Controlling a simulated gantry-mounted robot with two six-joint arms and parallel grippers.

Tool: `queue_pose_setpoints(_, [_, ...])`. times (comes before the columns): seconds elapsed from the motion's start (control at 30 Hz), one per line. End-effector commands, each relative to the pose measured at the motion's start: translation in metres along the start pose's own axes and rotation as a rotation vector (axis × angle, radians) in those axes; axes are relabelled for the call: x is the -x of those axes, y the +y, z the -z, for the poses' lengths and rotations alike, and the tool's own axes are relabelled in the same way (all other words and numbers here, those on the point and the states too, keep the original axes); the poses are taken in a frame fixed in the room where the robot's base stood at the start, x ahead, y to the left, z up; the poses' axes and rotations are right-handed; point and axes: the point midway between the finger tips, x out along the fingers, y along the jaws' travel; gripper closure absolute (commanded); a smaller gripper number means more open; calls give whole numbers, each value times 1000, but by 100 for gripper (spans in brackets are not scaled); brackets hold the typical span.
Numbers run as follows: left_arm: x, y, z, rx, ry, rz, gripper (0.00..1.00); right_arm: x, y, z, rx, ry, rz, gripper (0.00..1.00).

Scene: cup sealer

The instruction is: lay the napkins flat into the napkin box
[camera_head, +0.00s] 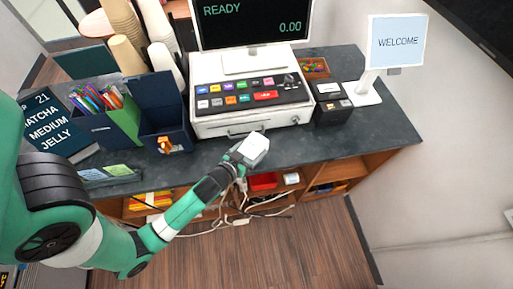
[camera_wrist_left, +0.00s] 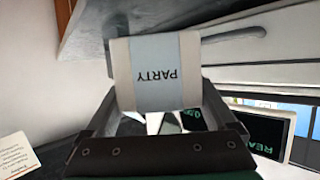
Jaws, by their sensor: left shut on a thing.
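My left gripper (camera_head: 243,158) is in front of the counter's front edge, below the register. It is shut on a white pack (camera_head: 254,148), which looks like the napkins. In the left wrist view the pack (camera_wrist_left: 120,75) has a pale blue band reading "PARTY" and sits between the two fingers (camera_wrist_left: 156,100). A navy open-topped box (camera_head: 162,118) with a raised back panel stands on the counter to the left of the register; I cannot tell for sure that it is the napkin box. Its inside is hard to see. My right gripper is not in view.
The register (camera_head: 250,100) with coloured keys fills the middle of the counter. A pen holder (camera_head: 112,122), cup stacks (camera_head: 127,55) and menu sign (camera_head: 55,125) crowd the left. A black box (camera_head: 333,103) and welcome screen (camera_head: 396,42) stand right. Open shelves (camera_head: 265,182) lie below.

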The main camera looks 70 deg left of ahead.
Motion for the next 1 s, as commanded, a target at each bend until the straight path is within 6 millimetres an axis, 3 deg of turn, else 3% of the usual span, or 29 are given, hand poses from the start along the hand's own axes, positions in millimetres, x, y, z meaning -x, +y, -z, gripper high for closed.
queue_pose_setpoints(0.03, [-8,-1,-11,0,1,1,72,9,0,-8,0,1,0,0])
queue_pose_setpoints(0.33, [-15,-1,-18,0,1,-1,72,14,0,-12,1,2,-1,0])
queue_pose_setpoints(0.53, [-29,-4,-50,1,2,4,72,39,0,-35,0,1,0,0])
queue_pose_setpoints(0.93, [-30,-5,-52,2,1,5,72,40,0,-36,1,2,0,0])
queue_pose_setpoints(0.97, [-29,-5,-52,2,0,6,7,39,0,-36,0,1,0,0])
queue_pose_setpoints(1.0, [-29,-5,-51,3,0,6,0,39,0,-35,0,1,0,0])
